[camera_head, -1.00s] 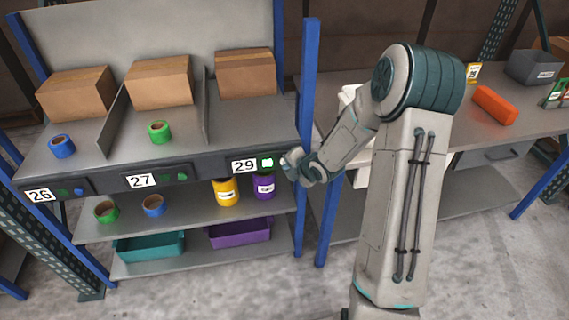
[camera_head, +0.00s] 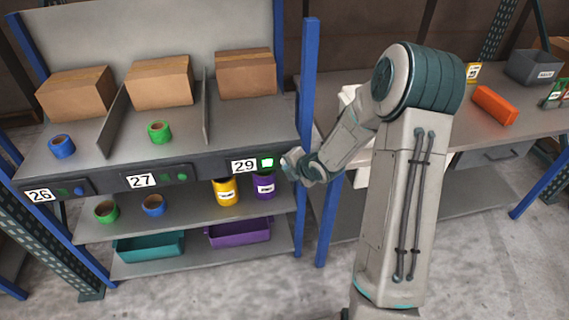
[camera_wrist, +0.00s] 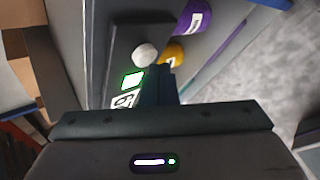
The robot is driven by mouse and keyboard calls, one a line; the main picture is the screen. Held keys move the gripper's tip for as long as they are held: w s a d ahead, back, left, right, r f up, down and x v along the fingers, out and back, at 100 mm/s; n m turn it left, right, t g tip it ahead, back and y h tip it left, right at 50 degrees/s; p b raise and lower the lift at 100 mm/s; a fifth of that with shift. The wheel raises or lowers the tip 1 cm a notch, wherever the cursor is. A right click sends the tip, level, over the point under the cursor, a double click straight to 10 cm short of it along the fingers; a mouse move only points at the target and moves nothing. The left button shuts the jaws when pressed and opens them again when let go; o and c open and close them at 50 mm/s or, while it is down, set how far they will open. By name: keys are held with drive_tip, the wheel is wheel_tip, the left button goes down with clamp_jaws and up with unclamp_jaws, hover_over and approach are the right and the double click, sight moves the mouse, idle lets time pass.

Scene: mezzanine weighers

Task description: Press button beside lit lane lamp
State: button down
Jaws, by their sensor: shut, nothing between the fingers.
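The lane 29 lamp (camera_head: 267,163) glows bright green beside its number label (camera_head: 244,165) on the shelf's front rail. In the wrist view the lit lamp (camera_wrist: 132,80) sits between the 29 label (camera_wrist: 125,100) and a round white button (camera_wrist: 145,54). My gripper (camera_head: 287,161) is just right of the lamp and hides the button in the head view. In the wrist view my shut, empty gripper (camera_wrist: 161,78) points toward the rail close to the button. I cannot tell whether it touches. The lane 27 lamp (camera_head: 166,178) and lane 26 lamp (camera_head: 63,191) are dark.
A blue upright post (camera_head: 308,120) stands close to my gripper on the right. Cardboard boxes (camera_head: 160,82) and tape rolls sit on the upper shelf. Yellow (camera_head: 226,191) and purple (camera_head: 264,186) containers stand below the rail. A workbench (camera_head: 440,115) is at the right.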

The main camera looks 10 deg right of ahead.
drive_tip(key=shift+w, duration=0.1)
idle(0.3)
drive_tip(key=shift+w, duration=0.35)
drive_tip(key=shift+s+b, duration=0.15)
drive_tip(key=shift+b, duration=0.15)
drive_tip(key=shift+s, duration=0.3)
drive_tip(key=s+b, duration=0.2)
drive_tip(key=s, duration=0.4)
drive_tip(key=shift+b, duration=0.3)
